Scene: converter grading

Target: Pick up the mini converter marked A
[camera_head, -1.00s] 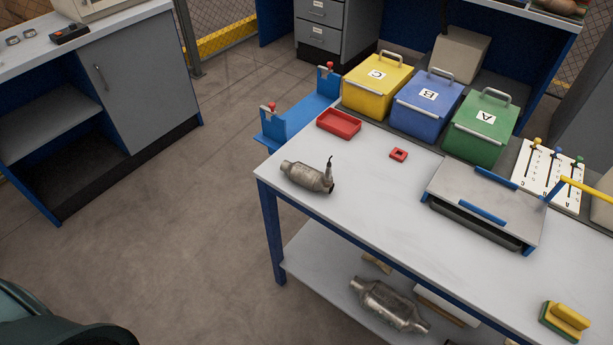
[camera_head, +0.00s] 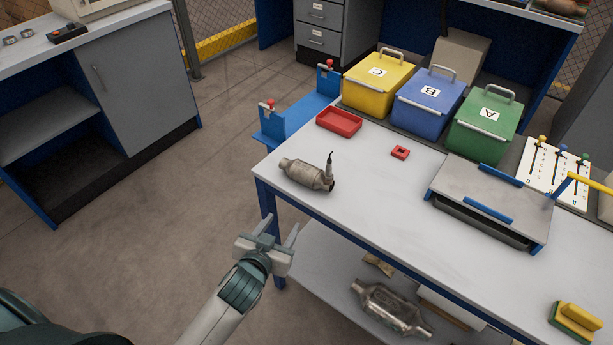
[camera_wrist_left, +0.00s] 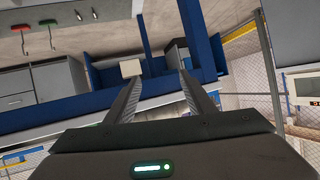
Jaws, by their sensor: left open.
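A small metal converter (camera_head: 308,174) with a thin upright sensor stub lies near the left end of the white workbench (camera_head: 400,215). I cannot read any mark on it. A second, larger converter (camera_head: 390,307) lies on the bench's lower shelf. My left gripper (camera_head: 268,231) is open and empty, in front of the bench's left end, below and left of the small converter in the picture. In the left wrist view its two fingers (camera_wrist_left: 160,90) stand apart with nothing between them. My right gripper is in neither view.
Yellow C (camera_head: 378,82), blue B (camera_head: 428,103) and green A (camera_head: 483,124) lidded bins stand along the bench's back. A red tray (camera_head: 339,122), a small red square (camera_head: 400,152), a grey hinged press (camera_head: 488,205) and a yellow-green sponge (camera_head: 575,322) are also there. The bench's front middle is clear.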

